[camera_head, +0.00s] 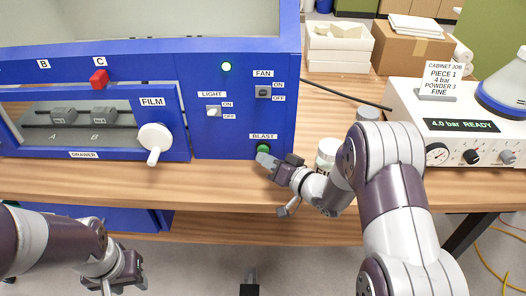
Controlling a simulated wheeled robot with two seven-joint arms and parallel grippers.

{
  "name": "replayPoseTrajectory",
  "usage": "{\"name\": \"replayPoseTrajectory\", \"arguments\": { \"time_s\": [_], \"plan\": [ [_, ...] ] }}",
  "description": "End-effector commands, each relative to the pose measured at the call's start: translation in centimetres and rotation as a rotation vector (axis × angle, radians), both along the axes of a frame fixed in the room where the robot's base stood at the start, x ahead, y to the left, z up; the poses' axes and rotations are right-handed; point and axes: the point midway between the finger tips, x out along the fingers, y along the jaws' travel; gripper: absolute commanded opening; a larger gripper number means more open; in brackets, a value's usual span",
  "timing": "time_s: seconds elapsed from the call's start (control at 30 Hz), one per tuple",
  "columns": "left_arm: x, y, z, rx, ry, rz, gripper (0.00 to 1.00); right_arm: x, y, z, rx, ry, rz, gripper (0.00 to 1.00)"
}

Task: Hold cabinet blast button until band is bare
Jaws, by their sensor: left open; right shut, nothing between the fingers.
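The blue cabinet (200,135) stands on the wooden bench with a viewing window across its top. Its green BLAST button (263,148) is low on the right of the front panel. My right gripper (265,160) is shut, with its fingertips at the button and partly covering it; I cannot tell whether the button is pressed in. My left gripper (128,283) is open and empty, low in front of the bench. The band is not visible; the window shows only a pale, blank surface.
A green lamp (226,67) is lit above the LIGHT switch (213,111). A white jar (327,152) stands close behind my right wrist. Cardboard boxes (400,45) stand behind.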

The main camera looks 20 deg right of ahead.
Motion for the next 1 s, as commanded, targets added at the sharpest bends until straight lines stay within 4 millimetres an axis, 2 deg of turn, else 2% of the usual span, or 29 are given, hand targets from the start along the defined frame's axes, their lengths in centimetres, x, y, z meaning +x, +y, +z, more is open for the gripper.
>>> {"name": "replayPoseTrajectory", "arguments": {
  "time_s": [0.23,0.57,1.0],
  "plan": [
    [0.0,0.0,0.5,0.0,0.0,0.0,0.43,-1.2,0.4,0.0,0.0,0.001,-0.001,0.0],
    [0.0,0.0,0.6,0.0,0.0,0.0,0.43,-1.5,0.4,0.0,0.0,0.002,0.0,0.0],
    [0.0,0.0,1.7,0.0,0.0,0.0,0.43,-5.6,1.6,0.1,0.0,0.002,0.0,0.0]
  ]
}}
